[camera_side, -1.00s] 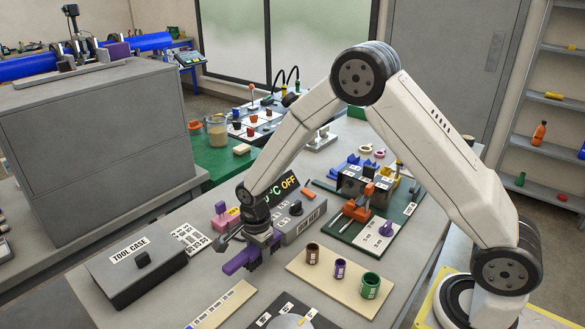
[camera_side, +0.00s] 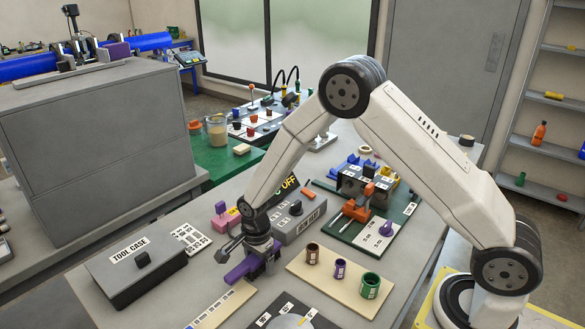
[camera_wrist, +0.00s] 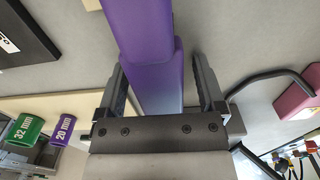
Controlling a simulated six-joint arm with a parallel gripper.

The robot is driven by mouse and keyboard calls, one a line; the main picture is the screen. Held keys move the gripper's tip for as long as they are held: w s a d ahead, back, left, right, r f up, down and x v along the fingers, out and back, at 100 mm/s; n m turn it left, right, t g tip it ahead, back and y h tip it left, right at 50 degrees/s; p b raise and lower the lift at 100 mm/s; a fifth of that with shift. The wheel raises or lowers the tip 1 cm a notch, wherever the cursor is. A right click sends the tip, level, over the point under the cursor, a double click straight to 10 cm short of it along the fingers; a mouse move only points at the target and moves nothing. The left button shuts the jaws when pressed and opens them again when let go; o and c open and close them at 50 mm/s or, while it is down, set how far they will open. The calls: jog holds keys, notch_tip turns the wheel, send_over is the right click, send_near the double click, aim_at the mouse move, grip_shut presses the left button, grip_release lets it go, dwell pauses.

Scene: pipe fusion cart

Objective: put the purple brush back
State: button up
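The purple brush (camera_side: 238,274) is between the fingers of my gripper (camera_side: 256,265), low over the grey table in the side view. It lies roughly level, with one end toward the lower left. In the wrist view the purple brush (camera_wrist: 150,50) runs between the two dark fingers of my gripper (camera_wrist: 160,75) and out past the top edge. The gripper looks shut on it, though a narrow gap seems to show at the right finger. The brush's underside is hidden, so I cannot tell whether it touches the table.
The tool case (camera_side: 137,266) is at left, and a pink item (camera_side: 224,218) and grey heater box (camera_side: 300,220) stand behind the gripper. A beige board (camera_side: 328,290) with brown, purple and green cups is at right. A labelled strip (camera_side: 222,306) lies in front.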

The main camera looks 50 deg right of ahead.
jog(key=shift+r, duration=0.1)
notch_tip(320, 180, up, 12)
dwell(1.0)
dwell(0.5)
jog(key=s+d+r+n+t, duration=0.1)
jog(key=s+d+n, duration=0.1)
jog(key=s+n, duration=0.6)
jog(key=s+d+r+n+t, duration=0.1)
jog(key=s+d+n, duration=0.1)
jog(key=s+n, duration=0.7)
jog(key=shift+d+n+t, duration=0.3)
jog(key=shift+d+n, duration=0.05)
jog(key=shift+n, duration=0.15)
